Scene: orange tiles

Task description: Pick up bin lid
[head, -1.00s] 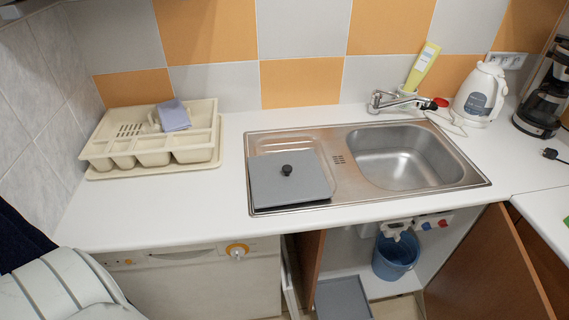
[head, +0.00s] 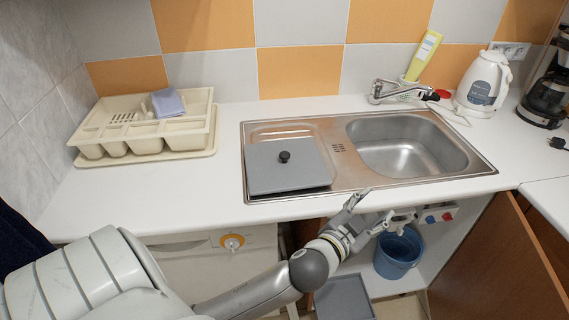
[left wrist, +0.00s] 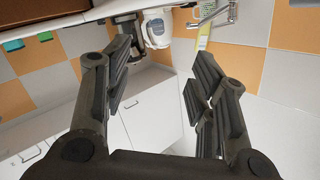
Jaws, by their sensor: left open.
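The bin lid (head: 287,170) is a flat grey square with a black knob (head: 284,156) at its middle. It lies on the drainboard, the left part of the steel sink (head: 335,165). My left gripper (head: 373,206) is in front of the counter's front edge, to the right of the lid and nearer to me, apart from it. Its fingers are spread, with nothing between them, as the left wrist view (left wrist: 163,78) also shows. The lid is not visible in the left wrist view. My right gripper is in neither view.
Below the sink is an open cabinet with a blue bucket (head: 397,254), a grey square-topped object (head: 344,299) and an open brown door (head: 497,262). A cream cutlery tray (head: 150,140) stands at the left. The counter (head: 190,192) left of the sink is clear.

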